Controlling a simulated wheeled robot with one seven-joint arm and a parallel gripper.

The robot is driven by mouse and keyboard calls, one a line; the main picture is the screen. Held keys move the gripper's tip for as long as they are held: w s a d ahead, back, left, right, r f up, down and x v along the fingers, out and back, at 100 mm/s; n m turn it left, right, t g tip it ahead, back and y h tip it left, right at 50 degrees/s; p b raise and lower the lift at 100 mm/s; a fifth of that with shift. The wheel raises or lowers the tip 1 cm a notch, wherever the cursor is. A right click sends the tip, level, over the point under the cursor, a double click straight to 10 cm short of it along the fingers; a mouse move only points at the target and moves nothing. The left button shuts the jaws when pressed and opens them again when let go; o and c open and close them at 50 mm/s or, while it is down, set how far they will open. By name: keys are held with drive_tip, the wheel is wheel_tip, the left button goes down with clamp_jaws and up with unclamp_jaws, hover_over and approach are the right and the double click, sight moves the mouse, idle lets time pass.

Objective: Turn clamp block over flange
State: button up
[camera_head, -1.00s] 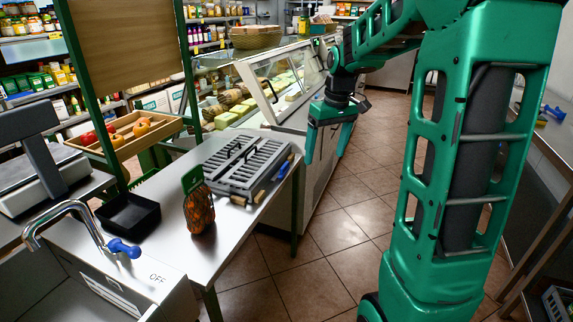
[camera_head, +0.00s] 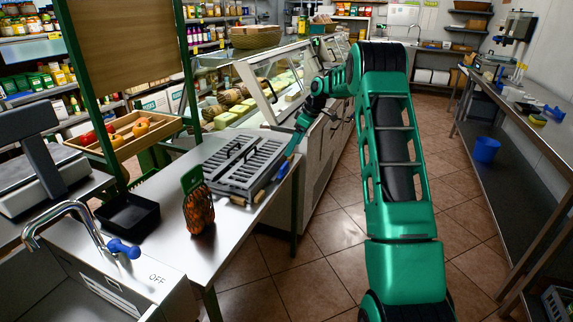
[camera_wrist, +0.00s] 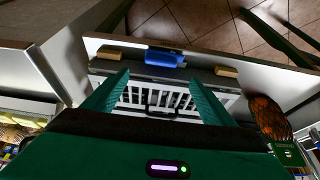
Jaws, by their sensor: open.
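A grey slatted press with black handles (camera_head: 240,165) lies on the steel table. A blue block (camera_head: 283,171) sits at its near right edge, beside tan blocks. In the wrist view the blue block (camera_wrist: 165,57) lies between two tan blocks (camera_wrist: 110,53) (camera_wrist: 226,71), along the press edge. I take the blue block for the clamp block; I cannot tell which part is the flange. My gripper (camera_head: 293,150) is above that edge; in the wrist view its open fingers (camera_wrist: 157,78) point toward the blue block, with nothing between them, and the slats show behind.
A net bag of orange produce (camera_head: 198,208) stands near the press, with a black tray (camera_head: 128,215) to its left. A tap (camera_head: 75,212) and a scale (camera_head: 45,165) are further left. The glass display counter (camera_head: 275,80) rises behind the table. The floor aisle is clear.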

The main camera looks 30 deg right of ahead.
sight(284, 165)
drive_tip(key=x, duration=1)
drive_tip(key=shift+f, duration=0.2)
drive_tip(key=shift+c, duration=0.3)
